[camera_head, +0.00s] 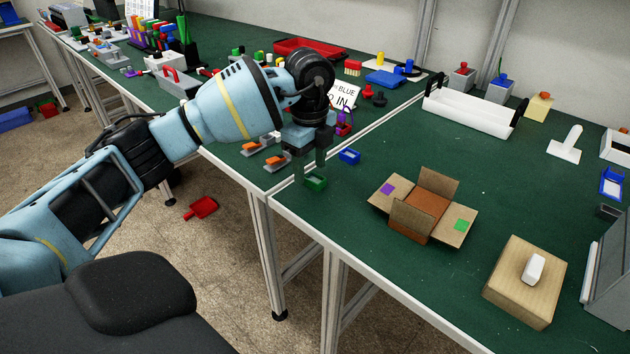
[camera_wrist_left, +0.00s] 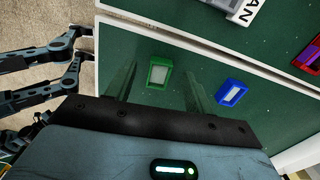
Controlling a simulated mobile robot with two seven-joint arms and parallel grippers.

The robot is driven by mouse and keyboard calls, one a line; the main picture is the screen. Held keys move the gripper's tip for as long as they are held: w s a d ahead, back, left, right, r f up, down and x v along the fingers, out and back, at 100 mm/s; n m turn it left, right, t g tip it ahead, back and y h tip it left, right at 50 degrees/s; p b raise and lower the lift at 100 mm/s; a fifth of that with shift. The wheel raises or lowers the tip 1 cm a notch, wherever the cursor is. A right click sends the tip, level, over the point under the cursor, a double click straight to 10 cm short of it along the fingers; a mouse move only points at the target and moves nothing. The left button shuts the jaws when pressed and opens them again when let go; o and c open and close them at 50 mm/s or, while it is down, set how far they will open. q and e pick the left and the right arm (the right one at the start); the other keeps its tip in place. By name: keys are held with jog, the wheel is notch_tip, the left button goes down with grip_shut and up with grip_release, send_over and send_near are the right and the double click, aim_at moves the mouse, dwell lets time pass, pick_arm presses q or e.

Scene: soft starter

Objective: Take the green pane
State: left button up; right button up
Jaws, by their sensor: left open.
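The green pane (camera_head: 315,182) is a small green frame with a pale middle, lying on the green table top near its front edge. In the left wrist view the green pane (camera_wrist_left: 159,66) shows between and a little beyond the fingers. My left gripper (camera_head: 309,170) is open and empty, pointing down just above the pane. In the left wrist view its two fingers (camera_wrist_left: 159,78) stand apart, one on each side of the pane's line. I cannot tell the exact height gap. My right gripper is in neither view.
A similar blue pane (camera_head: 349,157) lies close by to the right, also in the left wrist view (camera_wrist_left: 231,92). Grey holders with orange parts (camera_head: 277,160) lie to the left. An open cardboard box (camera_head: 411,222) stands to the right. Bare table lies behind the box.

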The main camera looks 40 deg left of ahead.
pick_arm(q)
jog(key=shift+f, duration=0.95)
jog(key=c, duration=1)
jog(key=shift+r, duration=0.1)
jog(key=shift+c, duration=0.2)
jog(key=shift+r, duration=0.55)
jog(key=shift+s+r, duration=0.2)
jog(key=shift+r, duration=0.4)
jog(key=shift+s+r, duration=0.2)
jog(key=shift+r, duration=0.4)
jog(key=s+d+r, duration=0.1)
jog(key=s+d, duration=0.1)
jog(key=s, duration=1.3)
jog(key=shift+d+r, duration=0.2)
jog(key=shift+d, duration=0.2)
